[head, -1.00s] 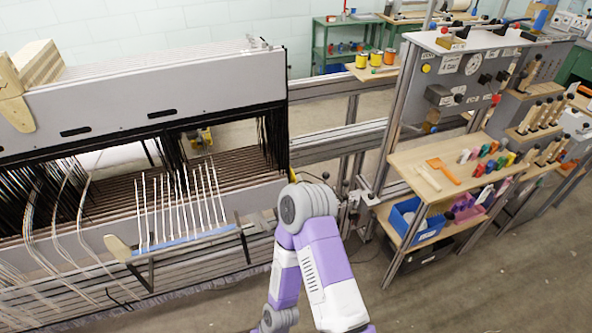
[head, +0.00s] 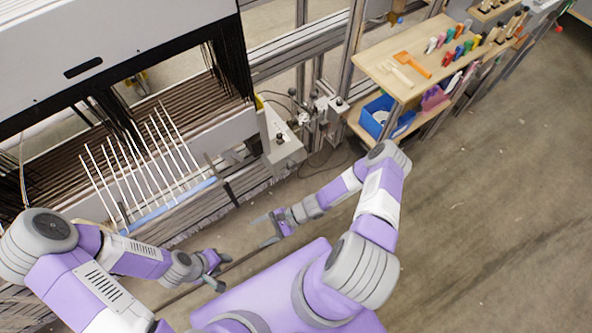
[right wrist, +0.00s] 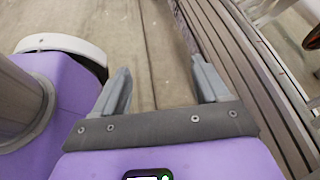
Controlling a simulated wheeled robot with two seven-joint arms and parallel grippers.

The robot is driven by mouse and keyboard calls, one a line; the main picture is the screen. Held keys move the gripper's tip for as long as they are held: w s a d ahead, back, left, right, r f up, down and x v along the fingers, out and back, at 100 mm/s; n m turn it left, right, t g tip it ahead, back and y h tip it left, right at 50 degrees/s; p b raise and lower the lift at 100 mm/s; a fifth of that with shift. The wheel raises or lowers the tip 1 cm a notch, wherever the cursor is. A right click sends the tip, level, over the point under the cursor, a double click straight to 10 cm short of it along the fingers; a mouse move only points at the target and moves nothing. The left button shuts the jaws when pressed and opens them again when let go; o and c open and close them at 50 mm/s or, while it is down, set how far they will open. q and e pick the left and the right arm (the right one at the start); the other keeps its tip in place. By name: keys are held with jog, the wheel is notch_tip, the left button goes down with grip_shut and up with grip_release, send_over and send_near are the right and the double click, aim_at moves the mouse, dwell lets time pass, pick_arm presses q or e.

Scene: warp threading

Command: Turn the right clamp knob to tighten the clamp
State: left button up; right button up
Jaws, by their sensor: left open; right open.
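A light grey block (head: 282,152) stands at the loom's right front corner. A small black knob (head: 280,139) sits on it. It looks like the right clamp with its knob, but I cannot be sure. My right gripper (head: 262,231) is open and empty in front of the loom, below and apart from the block. In the right wrist view its two grey fingers (right wrist: 160,72) are spread with only floor between them. My left gripper (head: 222,272) is open and empty, lower and to the left. The right wrist view does not clearly show the knob.
The loom (head: 110,50) fills the left, with white sticks and a blue strip (head: 185,203) at its front. Metal fittings with black knobs (head: 325,108) and cables lie right of the block. A wooden shelf (head: 375,65) with tools and a blue bin (head: 385,118) stands right. Floor (head: 480,200) is clear.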

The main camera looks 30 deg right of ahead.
jog(key=w+d+f+m+t+h, duration=0.1)
jog(key=w+d+m+t+h, duration=0.1)
jog(key=w+d+m+t, duration=0.65)
jog(key=m+t+h, duration=0.7)
jog(key=m+h, duration=0.2)
jog(key=h, duration=0.1)
send_near(293, 168)
jog(key=w, duration=0.1)
jog(key=w+b, duration=0.1)
jog(key=w, duration=0.2)
jog(key=w+b, duration=0.1)
jog(key=w, duration=0.2)
jog(key=shift+w+a+r, duration=0.15)
jog(key=shift+w+a, duration=0.05)
jog(key=shift+w, duration=0.55)
jog(key=c, duration=1.1)
jog(key=shift+o, duration=0.2)
